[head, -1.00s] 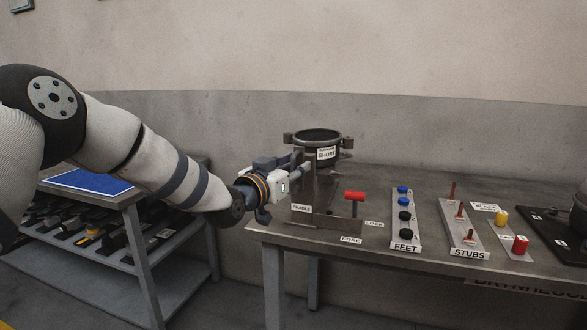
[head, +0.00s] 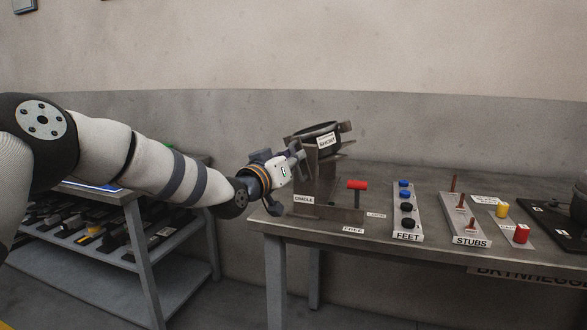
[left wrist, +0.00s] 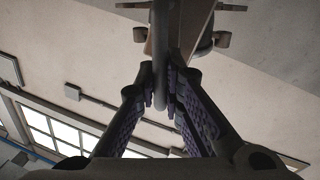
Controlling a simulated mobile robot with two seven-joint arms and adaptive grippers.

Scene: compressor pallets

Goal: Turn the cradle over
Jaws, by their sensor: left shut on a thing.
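The cradle (head: 323,185) stands at the left end of the grey table, with a ring-shaped holder (head: 318,131) on top labelled SHORT. The holder is tilted, its right side higher than its left. My left gripper (head: 298,154) is at the cradle's left side, just below the holder. In the left wrist view its padded fingers (left wrist: 163,95) are closed around a thin grey bar (left wrist: 160,60) of the cradle. A red-handled lever (head: 357,186) stands at the cradle's right front, near the LOCK and FREE labels. My right gripper is not in view.
On the table to the right are a FEET strip (head: 408,226) with blue and black knobs, a STUBS strip (head: 470,230) with red-brown pins, and yellow and red cylinders. A lower shelf rack (head: 125,198) stands at the left.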

